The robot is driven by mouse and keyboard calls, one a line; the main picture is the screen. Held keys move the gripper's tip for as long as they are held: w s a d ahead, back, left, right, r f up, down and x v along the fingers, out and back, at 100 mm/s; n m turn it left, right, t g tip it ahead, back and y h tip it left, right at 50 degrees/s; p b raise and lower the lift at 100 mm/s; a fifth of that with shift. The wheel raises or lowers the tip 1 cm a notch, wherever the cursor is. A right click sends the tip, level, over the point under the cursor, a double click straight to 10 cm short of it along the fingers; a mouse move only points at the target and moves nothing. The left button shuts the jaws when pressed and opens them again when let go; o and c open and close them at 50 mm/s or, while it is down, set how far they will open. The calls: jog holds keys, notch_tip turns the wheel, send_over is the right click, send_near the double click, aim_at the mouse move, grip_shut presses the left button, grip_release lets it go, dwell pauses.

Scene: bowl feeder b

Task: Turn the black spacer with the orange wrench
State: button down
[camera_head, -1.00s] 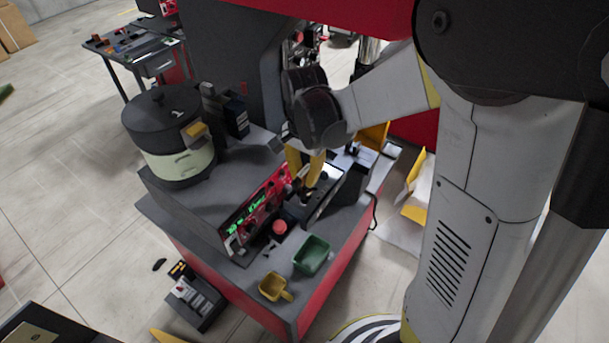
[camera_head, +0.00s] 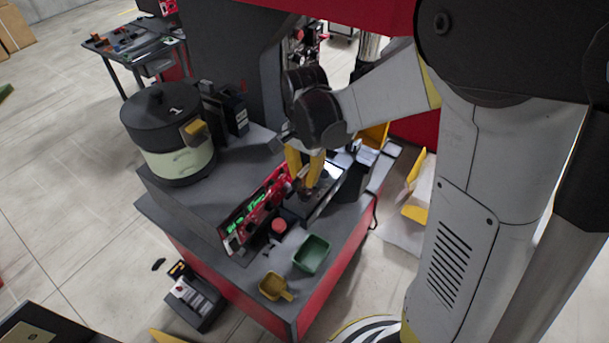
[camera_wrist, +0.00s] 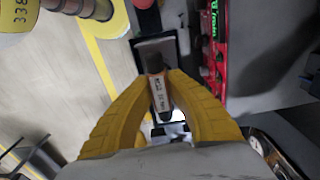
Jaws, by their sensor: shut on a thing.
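My gripper (camera_head: 306,182) has yellow fingers and hangs over a dark fixture beside the red control panel. In the wrist view, my gripper (camera_wrist: 163,88) is shut on a narrow brownish-orange piece with a printed light label, which looks like the orange wrench (camera_wrist: 160,97). A dark block-like part shows at the far end of the held piece. I cannot tell whether it is the wrench's head or the black spacer. The spacer cannot be made out for certain in either view. Whether the wrench touches it cannot be told.
The red control panel (camera_head: 254,207) with green digits stands close left of my gripper. A red knob (camera_head: 278,226), green bin (camera_head: 312,255) and yellow scoop (camera_head: 273,287) lie toward the front. A lidded round pot (camera_head: 180,162) stands at left. Grey tabletop between pot and panel is clear.

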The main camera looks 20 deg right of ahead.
jog(key=shift+f+b, duration=0.55)
jog(key=shift+f, duration=0.05)
dwell(0.5)
jog(key=shift+m, duration=1.1)
jog(key=shift+n+b, duration=0.35)
jog(key=shift+n, duration=0.35)
